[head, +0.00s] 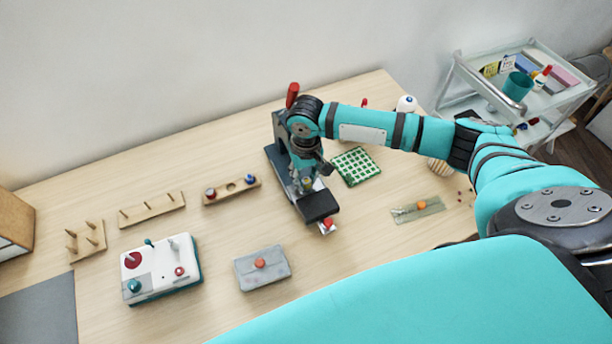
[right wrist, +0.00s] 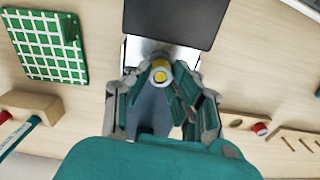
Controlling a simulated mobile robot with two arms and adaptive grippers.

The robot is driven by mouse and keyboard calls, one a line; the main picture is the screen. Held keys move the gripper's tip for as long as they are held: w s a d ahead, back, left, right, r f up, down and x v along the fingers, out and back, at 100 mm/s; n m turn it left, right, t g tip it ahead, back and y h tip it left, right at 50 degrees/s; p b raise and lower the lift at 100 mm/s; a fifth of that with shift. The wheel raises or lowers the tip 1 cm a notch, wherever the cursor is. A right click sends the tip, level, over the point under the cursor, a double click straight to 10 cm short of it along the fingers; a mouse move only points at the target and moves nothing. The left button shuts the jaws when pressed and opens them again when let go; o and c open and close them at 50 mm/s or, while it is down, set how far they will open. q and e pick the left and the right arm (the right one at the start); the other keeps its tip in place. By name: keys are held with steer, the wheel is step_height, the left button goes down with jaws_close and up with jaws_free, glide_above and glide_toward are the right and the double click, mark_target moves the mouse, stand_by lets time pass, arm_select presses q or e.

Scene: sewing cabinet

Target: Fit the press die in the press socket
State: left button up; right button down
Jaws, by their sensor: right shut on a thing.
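The press (head: 283,130) is dark grey with a red handle and stands at the back middle of the table. Its dark base (head: 318,207) reaches toward the front. My right gripper (head: 307,184) points down over the press base and is shut on the press die, a small cylinder. In the right wrist view the die (right wrist: 160,74) shows a yellow top with a pale rim between the fingertips. The press socket is hidden under the die and fingers, so I cannot tell whether the die is seated. My left gripper is out of view.
A green grid mat (head: 356,166) lies right of the press, and a wooden block with pegs (head: 231,190) stands left of it. A grey box (head: 262,268) and a white control box (head: 160,270) are in front left. The table's middle front is clear.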

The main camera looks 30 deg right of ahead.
steer(key=shift+f+p, duration=0.6)
steer(key=shift+p, duration=0.7)
stand_by(1.7)
steer(key=c, duration=1.1)
jaws_free()
steer(key=shift+o, duration=0.2)
step_height(320, 180, up, 12)
steer(key=shift+s+f, duration=0.1)
